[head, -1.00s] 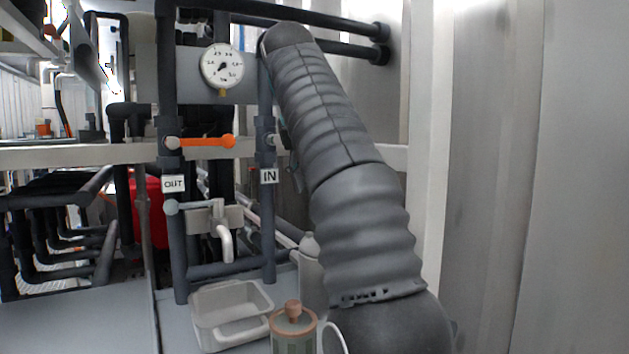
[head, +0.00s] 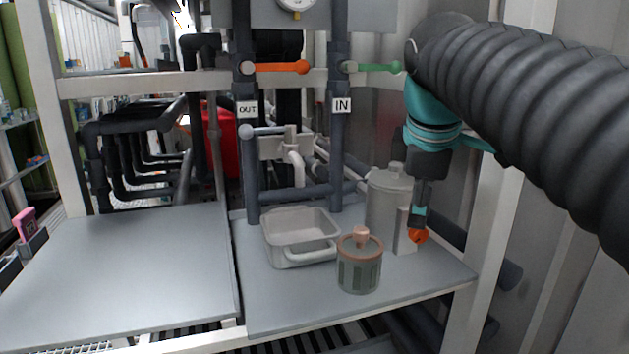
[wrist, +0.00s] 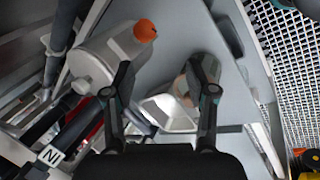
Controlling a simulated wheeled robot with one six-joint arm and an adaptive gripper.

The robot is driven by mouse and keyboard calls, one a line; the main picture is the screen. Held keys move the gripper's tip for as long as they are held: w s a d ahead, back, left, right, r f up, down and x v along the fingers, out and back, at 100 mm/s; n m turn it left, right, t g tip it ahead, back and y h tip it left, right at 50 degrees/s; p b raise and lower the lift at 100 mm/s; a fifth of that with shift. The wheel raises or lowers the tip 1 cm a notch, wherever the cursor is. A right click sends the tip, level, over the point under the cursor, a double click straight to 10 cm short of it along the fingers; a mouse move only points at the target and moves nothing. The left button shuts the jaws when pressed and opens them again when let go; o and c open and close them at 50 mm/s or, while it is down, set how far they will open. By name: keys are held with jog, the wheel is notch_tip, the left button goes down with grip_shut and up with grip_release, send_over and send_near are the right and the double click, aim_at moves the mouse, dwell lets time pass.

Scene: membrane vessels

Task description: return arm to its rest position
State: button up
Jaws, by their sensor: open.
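My gripper (head: 420,205) hangs down at the right, at the end of my dark, ribbed arm, near the tall grey lidded pitcher (head: 385,198). In the wrist view, my gripper (wrist: 164,72) has its two dark fingers spread, with nothing held between them. The pitcher (wrist: 105,58) shows beyond the left finger. An orange round piece (head: 418,236) sits by the pitcher's handle, below my gripper; whether they touch I cannot tell. My arm reaches in from the right edge and is partly cut off.
A pale tray (head: 302,252) and a small jar with a copper-coloured lid (head: 360,275) stand on the grey bench (head: 290,300). Pipes with an orange valve handle (head: 278,68) and a green one (head: 377,68) rise behind. The bench's left part (head: 130,270) is clear.

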jog(key=s+f+m, duration=0.7)
jog(key=f, duration=0.4)
jog(key=s+f+m+y, duration=0.1)
jog(key=s+f+m, duration=0.5)
jog(key=f, duration=0.6)
jog(key=shift+s+f+m+t, duration=0.2)
jog(key=shift+s+m+t, duration=0.2)
jog(key=shift+s, duration=0.8)
